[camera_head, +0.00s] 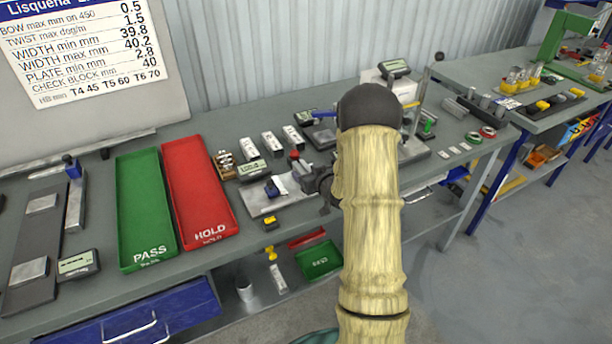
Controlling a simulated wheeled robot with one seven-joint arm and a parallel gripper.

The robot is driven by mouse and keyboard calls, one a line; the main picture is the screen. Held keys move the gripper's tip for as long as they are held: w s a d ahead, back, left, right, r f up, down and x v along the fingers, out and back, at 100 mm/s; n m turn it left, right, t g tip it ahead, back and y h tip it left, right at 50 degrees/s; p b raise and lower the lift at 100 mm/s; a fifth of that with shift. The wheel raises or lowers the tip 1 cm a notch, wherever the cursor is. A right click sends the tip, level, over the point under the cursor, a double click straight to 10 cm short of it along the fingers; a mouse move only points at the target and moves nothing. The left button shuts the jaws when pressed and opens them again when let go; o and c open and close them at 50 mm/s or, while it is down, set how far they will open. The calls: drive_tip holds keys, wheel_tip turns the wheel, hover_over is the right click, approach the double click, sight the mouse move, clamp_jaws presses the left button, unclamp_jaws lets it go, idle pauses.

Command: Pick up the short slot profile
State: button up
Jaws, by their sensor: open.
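Three light metal profile pieces with dark marks lie in a row on the grey bench, left of my arm: a left one (248,147), a middle one (272,144) and a right one (294,137). They look like slot profiles, but I cannot tell which is the short one. My gripper (308,182) is dark and partly hidden by my wooden-looking arm. It is open, above the pale metal plate of a small fixture (264,205), in front of and to the right of the row. No profile shows between its jaws.
A green PASS tray (146,210) and a red HOLD tray (197,190) lie left. A gauge (252,168) sits before the profiles. A stand with a display (395,69) rises behind my arm. The bench's front left edge has some clear room.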

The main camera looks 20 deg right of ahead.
idle(0.4)
drive_tip(key=c, duration=1.2)
drive_tip(key=shift+o, duration=0.2)
wheel_tip(320, 180, up, 10)
drive_tip(key=shift+b, duration=0.4)
drive_tip(key=shift+r, duration=0.1)
wheel_tip(320, 180, up, 10)
drive_tip(key=p, duration=1)
